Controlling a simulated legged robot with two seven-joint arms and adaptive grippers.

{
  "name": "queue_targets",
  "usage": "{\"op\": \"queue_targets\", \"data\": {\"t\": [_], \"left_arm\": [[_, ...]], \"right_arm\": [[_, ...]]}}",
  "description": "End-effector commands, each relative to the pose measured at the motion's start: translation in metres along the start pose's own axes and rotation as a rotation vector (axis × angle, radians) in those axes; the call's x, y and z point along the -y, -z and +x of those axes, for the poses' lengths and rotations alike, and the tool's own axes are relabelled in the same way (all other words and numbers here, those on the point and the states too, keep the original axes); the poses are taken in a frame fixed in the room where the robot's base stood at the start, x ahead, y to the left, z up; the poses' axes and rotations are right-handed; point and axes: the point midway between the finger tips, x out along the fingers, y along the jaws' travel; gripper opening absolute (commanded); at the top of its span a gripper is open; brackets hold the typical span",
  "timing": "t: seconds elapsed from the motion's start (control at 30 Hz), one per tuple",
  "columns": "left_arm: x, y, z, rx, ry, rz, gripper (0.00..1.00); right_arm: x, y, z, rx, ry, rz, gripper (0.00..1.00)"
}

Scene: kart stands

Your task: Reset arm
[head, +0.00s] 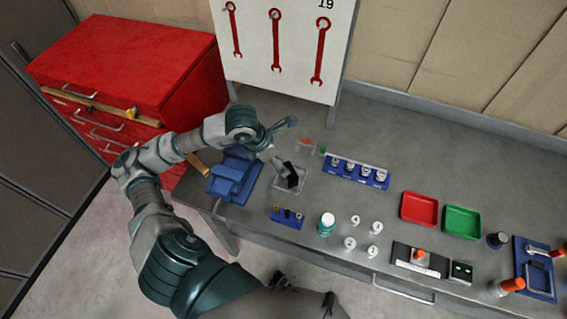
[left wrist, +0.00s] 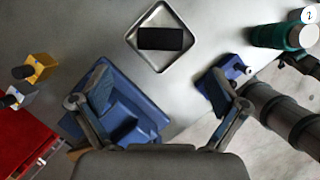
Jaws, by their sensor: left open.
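My left gripper (head: 290,146) is open and empty above the left part of the grey workbench in the head view. In the left wrist view its two fingers (left wrist: 160,88) are spread wide with nothing between them. A small pale square tray (head: 281,184) lies close to the gripper, with a black block (head: 293,177) in it. The left wrist view shows the tray (left wrist: 160,61) and the black block (left wrist: 161,39) ahead of the fingers, apart from them. My right gripper is not in view.
A blue vise (head: 232,178) stands left of the tray. A blue holder (head: 287,217), a teal-and-white bottle (head: 326,224) and a blue socket rack (head: 357,172) are nearby. Red (head: 419,209) and green (head: 462,222) trays lie right. A red cabinet (head: 130,60) and wrench board (head: 280,45) stand behind.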

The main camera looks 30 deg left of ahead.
Motion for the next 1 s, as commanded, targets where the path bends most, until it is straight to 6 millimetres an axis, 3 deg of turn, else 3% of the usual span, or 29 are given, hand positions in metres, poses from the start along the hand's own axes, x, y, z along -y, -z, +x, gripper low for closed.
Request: {"op": "queue_targets", "data": {"t": [0.17,0.7,1.0], "left_arm": [[0.000,0.000,-0.012,-0.001,0.000,0.000,0.98],[0.001,-0.001,-0.014,0.000,0.000,0.000,0.98],[0.001,-0.022,-0.066,0.013,-0.007,0.003,0.98]], "right_arm": [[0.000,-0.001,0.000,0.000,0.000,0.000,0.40],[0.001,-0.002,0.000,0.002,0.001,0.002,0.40],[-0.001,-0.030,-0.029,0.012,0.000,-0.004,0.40]]}}
